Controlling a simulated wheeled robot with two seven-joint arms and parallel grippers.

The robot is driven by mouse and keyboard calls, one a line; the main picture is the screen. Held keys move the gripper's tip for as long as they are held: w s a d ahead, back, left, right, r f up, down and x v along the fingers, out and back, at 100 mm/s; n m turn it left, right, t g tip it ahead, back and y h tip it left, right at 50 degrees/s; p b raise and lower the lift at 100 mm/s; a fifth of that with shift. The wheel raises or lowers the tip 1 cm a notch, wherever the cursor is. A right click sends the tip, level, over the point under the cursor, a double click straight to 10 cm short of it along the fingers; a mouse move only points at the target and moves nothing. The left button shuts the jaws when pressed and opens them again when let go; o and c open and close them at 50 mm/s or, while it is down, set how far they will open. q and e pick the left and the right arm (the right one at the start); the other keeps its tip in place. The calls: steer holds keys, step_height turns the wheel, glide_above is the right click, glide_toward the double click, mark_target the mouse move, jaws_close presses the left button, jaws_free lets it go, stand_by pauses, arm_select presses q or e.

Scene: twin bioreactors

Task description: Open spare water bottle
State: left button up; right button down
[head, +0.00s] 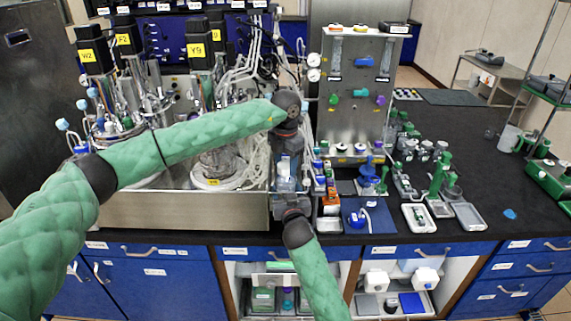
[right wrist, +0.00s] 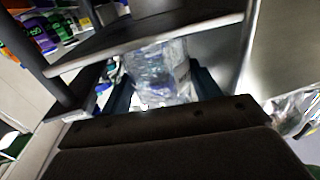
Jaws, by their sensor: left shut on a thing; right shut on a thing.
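My left gripper (head: 287,156) reaches down from above and is shut at the bottle's top. The cap is hidden by this gripper in the head view. My right gripper (head: 287,192) comes from the front and is shut around the bottle's body. In the right wrist view the transparent bottle (right wrist: 160,70) sits between my right gripper's dark fingers (right wrist: 163,92). Dark parts of my left gripper cross above it there.
The steel tray (head: 180,211) with glass vessels and tubing stands to the left. Close on the right are several small bottles (head: 325,185) and a blue mat (head: 380,222). A steel panel (head: 352,95) rises behind. The black bench (head: 480,165) is clearer at far right.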

arm_select(q)
steer(key=n, duration=0.7)
steer(key=shift+w+r, duration=0.1)
steer(key=n, duration=0.8)
steer(key=shift+n, duration=0.3)
steer(key=n, duration=1.4)
steer(key=shift+n, duration=0.3)
steer(key=o, duration=1.1)
